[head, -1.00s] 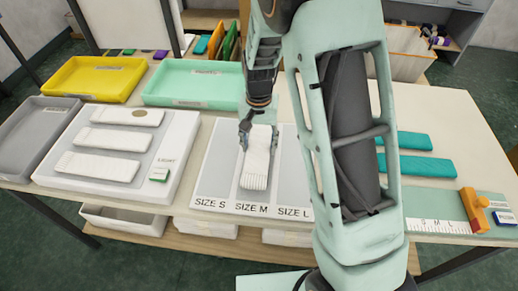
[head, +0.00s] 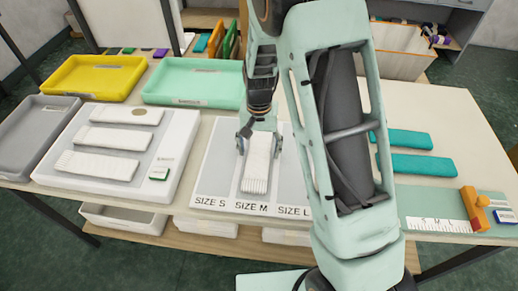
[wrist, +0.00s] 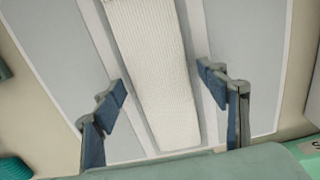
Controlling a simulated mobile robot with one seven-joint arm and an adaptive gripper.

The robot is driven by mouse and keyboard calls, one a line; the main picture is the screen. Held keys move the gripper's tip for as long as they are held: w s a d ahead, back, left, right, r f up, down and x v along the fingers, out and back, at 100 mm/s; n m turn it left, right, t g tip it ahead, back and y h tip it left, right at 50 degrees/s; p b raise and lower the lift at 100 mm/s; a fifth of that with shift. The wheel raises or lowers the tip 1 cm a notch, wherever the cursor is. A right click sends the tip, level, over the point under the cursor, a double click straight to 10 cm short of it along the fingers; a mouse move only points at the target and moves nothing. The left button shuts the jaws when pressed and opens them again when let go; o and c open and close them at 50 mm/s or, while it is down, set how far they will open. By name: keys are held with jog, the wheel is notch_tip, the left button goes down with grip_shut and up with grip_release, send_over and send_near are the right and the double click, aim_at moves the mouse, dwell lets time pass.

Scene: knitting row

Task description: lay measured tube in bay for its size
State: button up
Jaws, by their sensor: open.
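The white ribbed tube (head: 256,174) lies lengthwise in the middle bay, marked SIZE M, of the white-edged size board (head: 216,178). It also fills the centre of the wrist view (wrist: 155,70). My gripper (head: 259,146) is at the far part of the tube. Its jaws are open, one finger on each side, with gaps between them and the tube in the wrist view (wrist: 160,80). The SIZE S bay at left looks empty. The SIZE L bay at right is partly hidden by my arm.
A white display block (head: 52,172) with several white tubes stands to the left. Yellow (head: 92,78) and mint (head: 193,83) trays are behind, and a grey tray (head: 28,135) is at far left. Teal tubes (head: 424,165), a ruler (head: 440,225) and an orange block (head: 472,206) lie at right.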

aim_at(259, 152)
notch_tip(259, 152, up, 12)
jog(key=shift+r, duration=0.15)
dwell(0.3)
dwell(0.4)
